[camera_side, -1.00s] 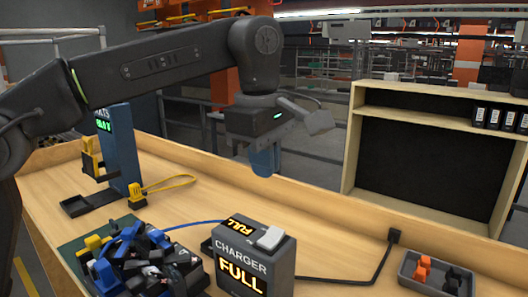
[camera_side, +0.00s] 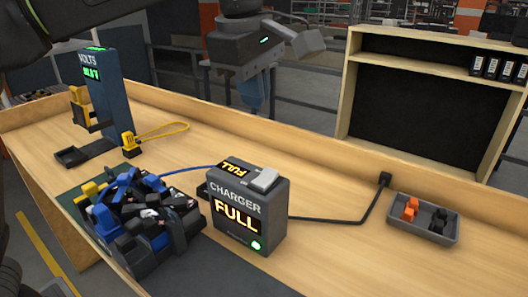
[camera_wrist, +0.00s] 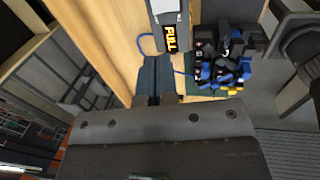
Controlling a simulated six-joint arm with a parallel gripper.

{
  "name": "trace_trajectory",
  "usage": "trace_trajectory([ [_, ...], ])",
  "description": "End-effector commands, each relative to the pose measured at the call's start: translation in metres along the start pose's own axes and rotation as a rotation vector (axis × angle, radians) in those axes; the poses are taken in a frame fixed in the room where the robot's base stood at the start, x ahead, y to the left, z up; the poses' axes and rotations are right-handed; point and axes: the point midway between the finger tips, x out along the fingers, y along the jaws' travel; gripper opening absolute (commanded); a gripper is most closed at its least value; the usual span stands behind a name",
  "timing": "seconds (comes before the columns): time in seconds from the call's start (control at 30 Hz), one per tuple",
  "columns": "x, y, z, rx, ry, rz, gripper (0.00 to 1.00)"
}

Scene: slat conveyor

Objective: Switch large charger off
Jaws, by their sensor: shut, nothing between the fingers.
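The large charger (camera_side: 246,218) is a dark grey box on the wooden bench. Its front and top displays read FULL in amber, and a round green light (camera_side: 256,245) is lit at its lower front. A pale rocker switch (camera_side: 265,179) sits on its top; which way it is pressed I cannot tell. My gripper (camera_side: 256,106), with blue fingers, is shut and empty. It hangs above and behind the charger, apart from it. In the wrist view the shut fingers (camera_wrist: 154,98) point toward the bench, and the charger (camera_wrist: 157,22) shows beyond them at the top.
A heap of blue, black and yellow connectors (camera_side: 145,215) lies left of the charger. A VOLTS stand (camera_side: 104,92) with yellow plugs is further left. A grey tray (camera_side: 426,233) with orange and black pieces and a power cable (camera_side: 345,218) are right. A shelf stands behind.

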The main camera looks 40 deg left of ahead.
Motion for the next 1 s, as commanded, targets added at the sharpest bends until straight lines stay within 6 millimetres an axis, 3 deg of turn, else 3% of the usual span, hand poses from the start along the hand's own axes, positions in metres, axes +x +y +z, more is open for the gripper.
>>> trace_trajectory([
  [0.27,0.01,0.0,0.0,0.0,0.001,-0.003,0.0],
  [0.8,0.111,-0.001,0.0,-0.001,0.002,-0.005,0.0],
  [1.0,0.134,0.0,0.0,-0.002,0.001,-0.003,0.0],
])
